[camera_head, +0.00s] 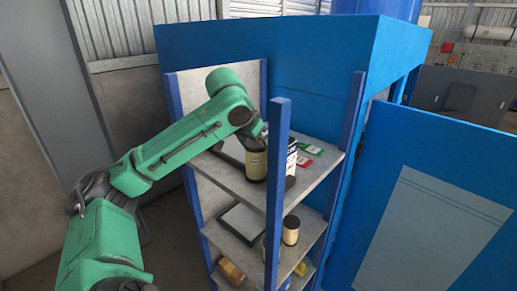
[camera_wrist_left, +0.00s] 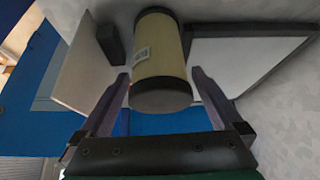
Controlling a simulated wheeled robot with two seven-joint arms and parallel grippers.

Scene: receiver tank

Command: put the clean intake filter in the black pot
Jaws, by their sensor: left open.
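A beige cylindrical filter with dark end caps (camera_head: 256,165) stands on the upper shelf, behind the front post's left side. In the left wrist view the filter (camera_wrist_left: 158,52) shows a small white label and lies between and beyond the fingertips. My left gripper (camera_wrist_left: 162,85) is open, with one finger to each side of the filter; contact is not visible. In the head view its fingers are mostly hidden at the filter's top. Another similar cylinder (camera_head: 290,230) stands on the shelf below. I cannot make out a black pot for certain. My right gripper is not in view.
A blue corner post (camera_head: 277,190) rises just right of the filter. A white box with dark print (camera_head: 291,160), and red and green cards (camera_head: 311,149), are behind it. A dark-framed panel (camera_wrist_left: 245,55) lies beside the filter. A cardboard box (camera_head: 231,271) is lowest.

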